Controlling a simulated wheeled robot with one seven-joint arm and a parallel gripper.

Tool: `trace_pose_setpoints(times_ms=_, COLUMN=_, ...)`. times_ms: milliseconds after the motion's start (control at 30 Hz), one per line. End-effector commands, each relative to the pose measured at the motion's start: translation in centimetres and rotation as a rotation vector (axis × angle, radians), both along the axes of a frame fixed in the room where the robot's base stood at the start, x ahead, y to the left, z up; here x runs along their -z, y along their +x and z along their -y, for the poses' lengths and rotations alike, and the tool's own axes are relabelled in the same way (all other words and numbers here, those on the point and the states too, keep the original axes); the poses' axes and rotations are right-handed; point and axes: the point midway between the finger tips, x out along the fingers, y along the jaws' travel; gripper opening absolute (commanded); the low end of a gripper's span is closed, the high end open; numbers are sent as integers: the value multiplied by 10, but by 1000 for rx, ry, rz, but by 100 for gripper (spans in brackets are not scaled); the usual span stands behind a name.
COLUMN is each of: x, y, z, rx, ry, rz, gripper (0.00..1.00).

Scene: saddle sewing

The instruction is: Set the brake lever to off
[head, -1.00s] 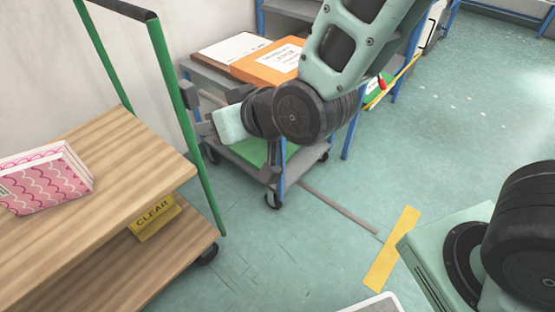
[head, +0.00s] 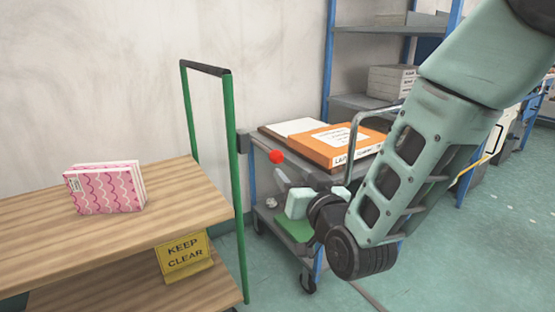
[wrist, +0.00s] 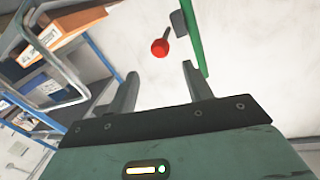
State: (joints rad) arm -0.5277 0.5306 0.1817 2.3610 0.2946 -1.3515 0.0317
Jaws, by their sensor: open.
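The brake lever's red knob (head: 276,156) shows just right of the wooden cart's green post. In the wrist view the red knob (wrist: 160,47) sits on a short stem that leads up to a dark grey block (wrist: 178,22) beside the green post. In the head view the block (head: 242,142) is at the post's side. My gripper (head: 277,190) is open and empty, a little below the knob in the picture. In the wrist view my gripper (wrist: 160,72) has its fingers apart, with the knob beyond the gap and not touched.
The wooden cart (head: 110,240) holds a pink patterned book (head: 105,188) and a yellow "KEEP CLEAR" sign (head: 184,254). A blue-framed grey trolley with an orange box (head: 325,147) stands close behind my gripper. Blue shelving (head: 330,60) is at the back.

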Motion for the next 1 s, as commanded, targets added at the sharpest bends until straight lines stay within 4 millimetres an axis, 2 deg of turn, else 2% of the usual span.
trace_pose_setpoints(times_ms=100, x=0, y=25, z=-10, rx=0, ry=0, rz=2, gripper=50)
trace_pose_setpoints(times_ms=300, x=1, y=62, z=-26, rx=0, ry=1, rz=0, gripper=50)
trace_pose_setpoints(times_ms=500, x=1, y=89, z=-37, rx=-1, ry=0, rz=-1, gripper=50)
trace_pose_setpoints(times_ms=700, x=0, y=100, z=-42, rx=-1, ry=-1, rz=0, gripper=50)
trace_pose_setpoints(times_ms=967, x=0, y=101, z=-42, rx=-1, ry=-1, rz=0, gripper=50)
trace_pose_setpoints(times_ms=1000, x=0, y=101, z=-42, rx=-1, ry=-1, rz=0, gripper=42)
